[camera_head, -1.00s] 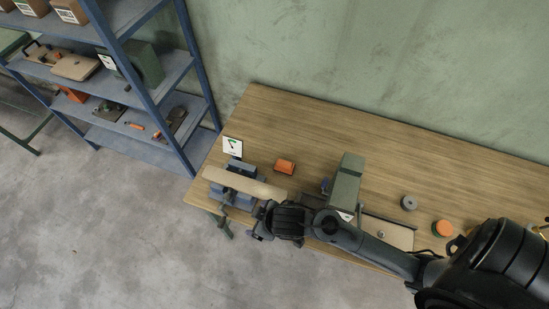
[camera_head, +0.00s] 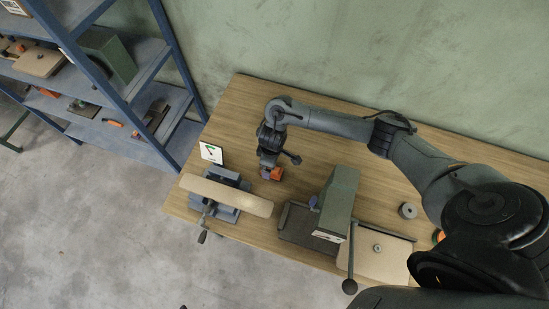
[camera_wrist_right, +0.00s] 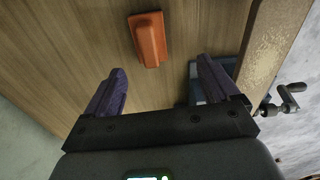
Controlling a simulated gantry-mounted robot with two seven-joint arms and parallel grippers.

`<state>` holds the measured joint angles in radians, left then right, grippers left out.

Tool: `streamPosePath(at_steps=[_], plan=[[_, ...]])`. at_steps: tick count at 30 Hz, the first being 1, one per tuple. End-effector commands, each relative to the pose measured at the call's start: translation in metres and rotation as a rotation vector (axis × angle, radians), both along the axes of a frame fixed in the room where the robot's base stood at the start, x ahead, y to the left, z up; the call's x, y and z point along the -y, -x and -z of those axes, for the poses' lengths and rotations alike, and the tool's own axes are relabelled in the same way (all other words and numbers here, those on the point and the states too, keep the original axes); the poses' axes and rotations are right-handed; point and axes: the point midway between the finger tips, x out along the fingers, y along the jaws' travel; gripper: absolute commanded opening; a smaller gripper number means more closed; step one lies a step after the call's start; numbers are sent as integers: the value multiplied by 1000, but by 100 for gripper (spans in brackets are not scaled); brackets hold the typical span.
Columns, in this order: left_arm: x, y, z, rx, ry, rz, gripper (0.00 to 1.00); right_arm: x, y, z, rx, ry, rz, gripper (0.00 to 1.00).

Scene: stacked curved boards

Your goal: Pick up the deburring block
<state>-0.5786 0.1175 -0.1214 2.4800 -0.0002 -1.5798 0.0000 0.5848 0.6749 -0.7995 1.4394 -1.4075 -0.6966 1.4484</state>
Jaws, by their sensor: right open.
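The deburring block, a small orange block (camera_head: 277,174), lies on the wooden table near the vise. In the right wrist view the orange block (camera_wrist_right: 148,40) lies ahead of the fingers, roughly centred between them. My right gripper (camera_head: 267,172) is over the table at the block, hiding part of it in the head view. Its two purple fingers (camera_wrist_right: 158,82) are spread apart with nothing between them. My left gripper is not in view.
A blue vise (camera_head: 228,213) with a long pale board (camera_head: 240,197) across it stands in front of the block. A green machine (camera_head: 338,198) with a lever is to its right. A white card (camera_head: 211,153) stands at left. A grey disc (camera_head: 407,210) lies further right.

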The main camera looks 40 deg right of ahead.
Motion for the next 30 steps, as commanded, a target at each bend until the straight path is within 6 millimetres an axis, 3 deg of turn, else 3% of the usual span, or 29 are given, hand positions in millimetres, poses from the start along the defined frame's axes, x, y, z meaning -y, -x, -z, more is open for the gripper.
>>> streamPosePath(at_steps=[3,6,14,22,30], plan=[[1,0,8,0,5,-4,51,18,1,6,-37,21,36,88],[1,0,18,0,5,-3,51,21,2,19,-47,24,48,88],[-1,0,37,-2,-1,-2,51,20,1,49,-46,23,46,88],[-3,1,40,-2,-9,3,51,18,-1,62,-45,25,45,88],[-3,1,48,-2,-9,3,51,12,-7,95,-46,26,45,88]])
